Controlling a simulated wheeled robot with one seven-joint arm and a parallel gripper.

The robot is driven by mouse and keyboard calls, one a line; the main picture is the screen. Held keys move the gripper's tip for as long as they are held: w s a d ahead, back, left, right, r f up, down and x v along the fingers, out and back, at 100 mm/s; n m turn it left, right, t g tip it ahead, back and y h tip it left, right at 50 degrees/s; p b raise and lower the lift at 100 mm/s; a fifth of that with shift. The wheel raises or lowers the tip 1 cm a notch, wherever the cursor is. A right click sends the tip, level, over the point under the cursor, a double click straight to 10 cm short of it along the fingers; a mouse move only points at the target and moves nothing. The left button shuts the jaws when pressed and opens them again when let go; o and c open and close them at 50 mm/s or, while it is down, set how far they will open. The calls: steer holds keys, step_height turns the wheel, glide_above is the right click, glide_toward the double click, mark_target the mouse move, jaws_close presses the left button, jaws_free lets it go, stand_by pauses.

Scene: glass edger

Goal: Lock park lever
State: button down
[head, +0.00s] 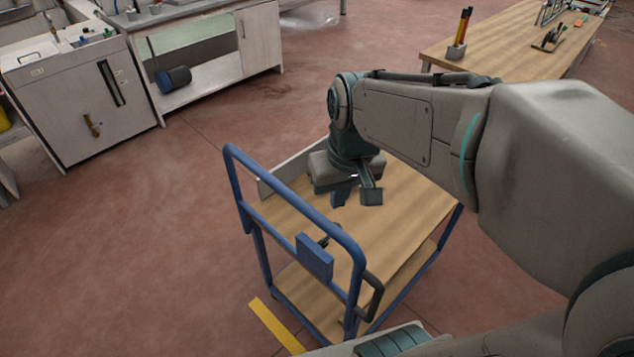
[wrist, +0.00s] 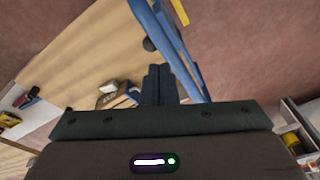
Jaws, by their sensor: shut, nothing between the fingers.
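A blue-framed cart (head: 300,215) with wooden shelves stands on the floor in the head view. A dark curved lever (head: 373,296) sits at its near right corner, beside the blue handle frame; I take it as the park lever. In the wrist view a dark round knob (wrist: 149,45) shows beside the blue rail (wrist: 172,45); I cannot tell if it belongs to that lever. My gripper (head: 340,199) is above the cart's top shelf, behind the handle frame and apart from the lever. Its fingers (wrist: 158,84) are shut together and empty.
A blue plate (head: 314,257) is fixed on the handle frame. A yellow floor strip (head: 275,326) lies beside the cart. A workbench (head: 500,50) stands at the back right, and a cabinet (head: 88,100) at the left. The floor between cabinet and cart is clear.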

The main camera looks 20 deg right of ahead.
steer(key=w+f+n+g+p, duration=0.1)
steer(key=w+f+g, duration=0.1)
steer(key=w, duration=1.1)
steer(key=shift+a+f+n+g, duration=0.15)
steer(key=shift+f+n+g, duration=0.2)
steer(key=shift+g, duration=0.45)
steer(key=p, duration=0.3)
glide_above(327, 236)
steer(key=w, duration=0.2)
step_height(327, 236, down, 10)
steer(key=shift+w+d+f, duration=0.15)
steer(key=shift+d, duration=0.2)
steer(key=shift+f, duration=0.15)
